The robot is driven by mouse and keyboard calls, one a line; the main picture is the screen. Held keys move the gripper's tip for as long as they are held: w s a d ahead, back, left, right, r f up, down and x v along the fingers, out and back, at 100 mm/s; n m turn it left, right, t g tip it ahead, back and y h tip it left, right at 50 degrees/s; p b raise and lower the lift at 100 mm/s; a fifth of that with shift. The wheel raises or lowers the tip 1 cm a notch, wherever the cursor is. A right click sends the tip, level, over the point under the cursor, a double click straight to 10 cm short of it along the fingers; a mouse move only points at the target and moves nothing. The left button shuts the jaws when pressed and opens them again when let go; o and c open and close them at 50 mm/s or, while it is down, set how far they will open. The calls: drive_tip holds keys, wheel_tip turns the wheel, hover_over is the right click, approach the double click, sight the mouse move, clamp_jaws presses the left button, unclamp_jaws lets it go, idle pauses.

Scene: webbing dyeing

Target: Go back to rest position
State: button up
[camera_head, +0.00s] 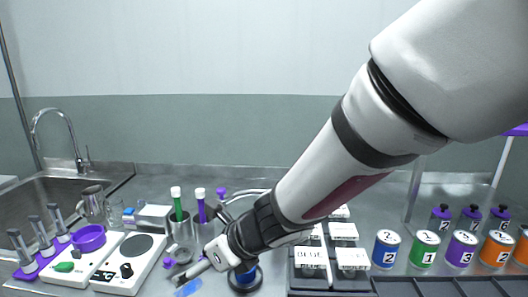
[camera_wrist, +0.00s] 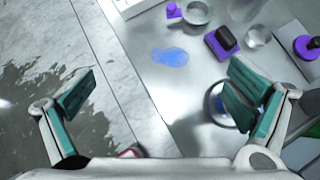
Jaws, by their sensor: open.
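My gripper (camera_wrist: 160,103) is open and empty. In the wrist view its two teal-padded fingers are spread wide, with the bench edge and the floor below between them.
A hot plate (camera_head: 128,262), a scale with a purple bowl (camera_head: 89,238) and tube holders (camera_head: 180,226) stand left of my gripper. Black trays with labelled boxes (camera_head: 311,262) and numbered cans (camera_head: 424,248) stand right. The sink (camera_head: 60,195) is far left. Open floor (camera_wrist: 40,60) lies before the bench.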

drive_tip(key=w+d+r+m+t+h+p, duration=0.1)
drive_tip(key=d+r+m+t+h, duration=0.1)
drive_tip(key=d+r+m, duration=0.4)
drive_tip(key=d+r+m+t+h, duration=0.1)
drive_tip(key=d+r+m+h, duration=0.15)
drive_tip(key=d+m, duration=0.6)
drive_tip(key=w+d+r+m+t+h+p, duration=0.1)
drive_tip(key=d+r+m+t+h, duration=0.2)
drive_tip(key=d+m, duration=0.45)
drive_tip(key=s+d+r+m+g+h+p, duration=0.2)
drive_tip(key=s+d+r+m+g, duration=0.1)
drive_tip(key=s+d+m, duration=0.95)
drive_tip(key=s+a+m+g+y, duration=0.1)
drive_tip(key=s+a+m+g, duration=0.2)
drive_tip(key=s+m, duration=0.8)
drive_tip(key=shift+a+f+m+y, duration=0.25)
drive_tip(key=shift+f+m+y, duration=0.15)
drive_tip(key=shift+m, duration=0.25)
